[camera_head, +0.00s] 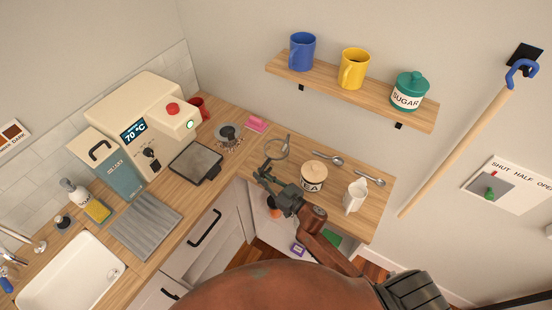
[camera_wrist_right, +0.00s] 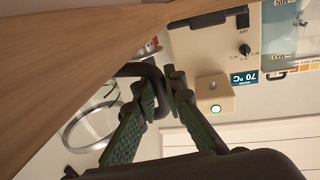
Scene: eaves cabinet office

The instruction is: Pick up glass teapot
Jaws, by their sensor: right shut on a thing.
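The glass teapot (camera_head: 276,150) is clear and hard to see against the wooden counter, left of the tea jar. It also shows in the right wrist view as a clear round body (camera_wrist_right: 92,128) at the left. My right gripper (camera_head: 264,174) is at its near side. In the right wrist view, the fingers (camera_wrist_right: 160,88) are closed on the dark teapot handle (camera_wrist_right: 140,69). Whether the teapot touches the counter or hangs just above it, I cannot tell. My left gripper is in neither view.
The tea jar (camera_head: 313,177), spoons (camera_head: 327,158) and a white jug (camera_head: 355,195) stand close right on the counter (camera_head: 378,207). Left are a pink item (camera_head: 256,123), a black-topped scale (camera_head: 196,162) and a cream machine (camera_head: 140,110). A shelf (camera_head: 340,91) with mugs hangs above.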

